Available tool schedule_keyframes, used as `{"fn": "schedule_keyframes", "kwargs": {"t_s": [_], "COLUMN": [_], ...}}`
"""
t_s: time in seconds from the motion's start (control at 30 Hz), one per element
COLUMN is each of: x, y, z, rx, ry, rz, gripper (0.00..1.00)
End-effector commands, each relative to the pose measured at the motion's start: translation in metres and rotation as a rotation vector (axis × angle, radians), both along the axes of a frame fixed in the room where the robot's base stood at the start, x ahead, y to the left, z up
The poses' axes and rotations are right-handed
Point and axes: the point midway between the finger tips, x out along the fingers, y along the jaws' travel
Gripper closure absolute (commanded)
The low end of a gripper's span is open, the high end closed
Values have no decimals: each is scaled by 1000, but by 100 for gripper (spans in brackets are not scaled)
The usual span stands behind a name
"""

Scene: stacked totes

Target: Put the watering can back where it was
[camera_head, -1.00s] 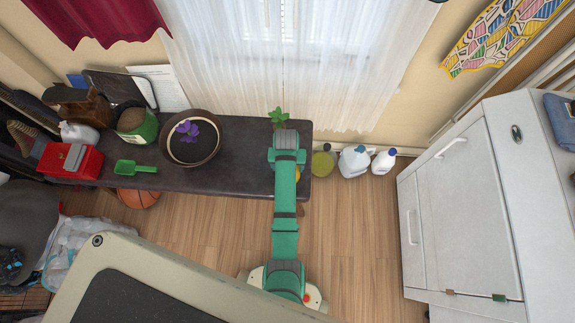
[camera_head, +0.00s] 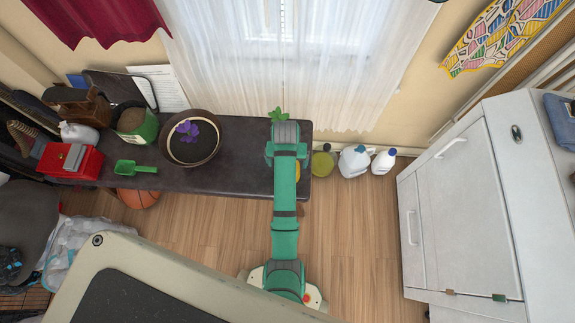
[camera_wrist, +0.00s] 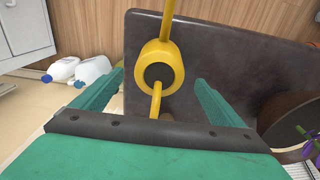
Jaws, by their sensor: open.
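A yellow watering can (camera_wrist: 162,50) stands on the dark tabletop (camera_wrist: 225,50) in the wrist view. Its round dark opening faces me, its long spout runs toward the top of the picture, and its handle curves toward my gripper. My gripper (camera_wrist: 160,82) is open, with one green finger on each side of the can's handle and body; I see no clear contact. In the head view my arm covers nearly all of the can, and only a bit of yellow (camera_head: 299,171) shows beside it, near the right end of the dark table (camera_head: 240,175).
A brown pot with purple flowers (camera_head: 193,160), a green pot (camera_head: 146,130), a green scoop (camera_head: 140,168) and a red toolbox (camera_head: 60,160) stand left on the table. Jugs (camera_head: 354,161) stand on the floor past its right end. A white cabinet (camera_head: 460,210) is at right.

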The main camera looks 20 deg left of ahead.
Motion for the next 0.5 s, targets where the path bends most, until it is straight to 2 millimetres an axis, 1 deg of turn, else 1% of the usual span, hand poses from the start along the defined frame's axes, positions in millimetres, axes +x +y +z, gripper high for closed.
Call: {"fn": "schedule_keyframes", "kwargs": {"t_s": [0.03,0.1,0.23,0.4,0.5], "x": [0,-1,-2,-3,-4], "y": [0,0,0,0,0], "z": [11,24,45,61,64], "rx": [1,1,1,1,0], "ry": [-3,-3,-3,-2,1], "rz": [0,0,0,0,0], "gripper": [8,8,8,8,8]}}
